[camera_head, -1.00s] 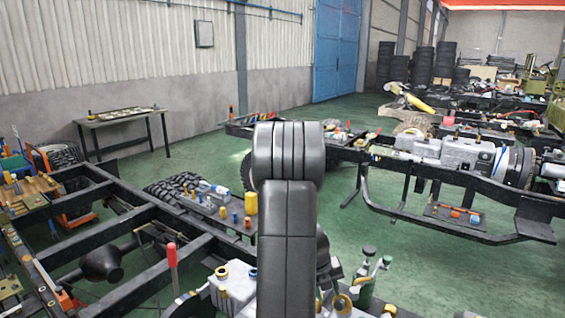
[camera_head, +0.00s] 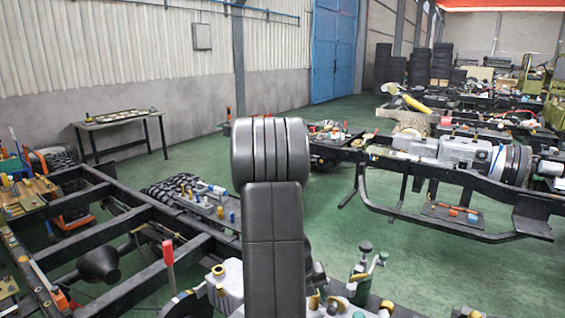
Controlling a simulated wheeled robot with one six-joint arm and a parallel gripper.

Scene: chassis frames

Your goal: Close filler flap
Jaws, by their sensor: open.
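My dark grey arm (camera_head: 272,215) rises through the middle of the head view, and its thick rounded joint stands at the top. My gripper does not show; the arm may hide it. I cannot pick out the filler flap for certain. A pale grey tank-like part (camera_head: 215,290) with gold caps sits on the near frame, just left of my arm and partly hidden by it. More gold-capped parts (camera_head: 335,303) show low to the right of the arm. Whether any of these carries the flap, open or shut, I cannot tell.
A black chassis frame (camera_head: 105,232) fills the left, with a red-handled lever (camera_head: 168,258) near it. A green bottle (camera_head: 362,275) stands right of my arm. Another chassis (camera_head: 450,176) lies at the right. Green floor (camera_head: 440,265) is clear between them.

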